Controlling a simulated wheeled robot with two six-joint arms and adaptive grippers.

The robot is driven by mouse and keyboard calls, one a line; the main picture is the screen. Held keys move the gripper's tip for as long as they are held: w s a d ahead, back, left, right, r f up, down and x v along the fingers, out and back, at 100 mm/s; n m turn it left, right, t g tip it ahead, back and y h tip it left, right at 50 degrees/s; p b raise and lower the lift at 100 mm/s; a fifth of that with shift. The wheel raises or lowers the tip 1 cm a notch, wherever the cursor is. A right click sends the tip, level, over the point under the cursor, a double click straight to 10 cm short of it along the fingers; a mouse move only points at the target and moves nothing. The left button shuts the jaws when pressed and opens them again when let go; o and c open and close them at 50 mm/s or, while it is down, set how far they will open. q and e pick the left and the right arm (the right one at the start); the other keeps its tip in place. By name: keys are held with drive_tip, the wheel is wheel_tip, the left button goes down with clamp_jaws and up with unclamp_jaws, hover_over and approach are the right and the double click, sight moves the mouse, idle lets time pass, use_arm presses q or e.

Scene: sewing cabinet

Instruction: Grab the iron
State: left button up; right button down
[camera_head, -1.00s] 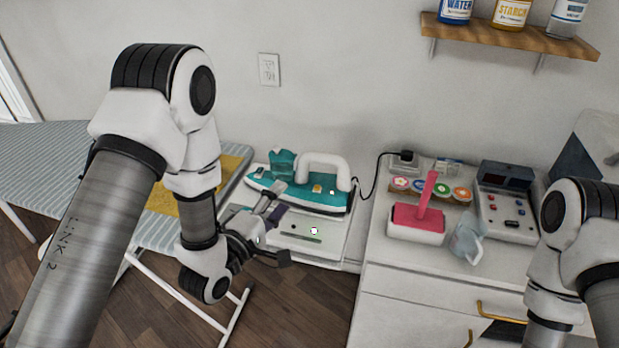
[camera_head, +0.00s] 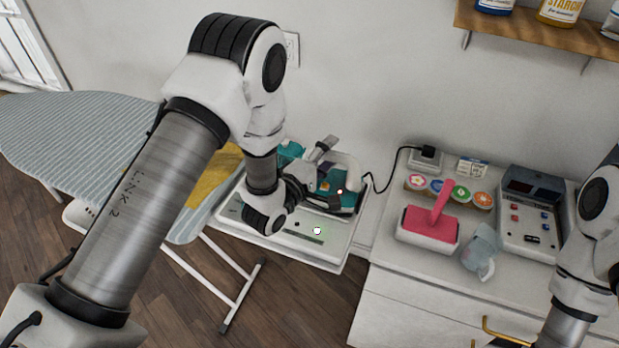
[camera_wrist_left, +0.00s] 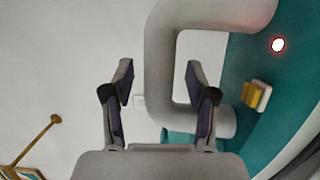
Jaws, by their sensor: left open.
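The teal iron (camera_head: 350,200) sits on a white station with a front panel, its white handle (camera_head: 350,163) on top. My left arm hides much of the iron. My left gripper (camera_head: 330,168) is open at the iron's handle. In the left wrist view, the rounded handle (camera_wrist_left: 163,60) fills the middle, and the teal body (camera_wrist_left: 240,65) is at right. One bar of the handle appears between the open fingers of my left gripper (camera_wrist_left: 160,90); I cannot tell whether they touch it. My right arm shows at the right edge, but its gripper is out of view.
A black cord runs behind.

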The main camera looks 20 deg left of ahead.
use_arm(q)
drive_tip(key=shift+s+a, duration=0.1)
drive_tip(key=shift+s, duration=0.05)
clamp_jaws()
drive_tip(key=shift+r, duration=0.15)
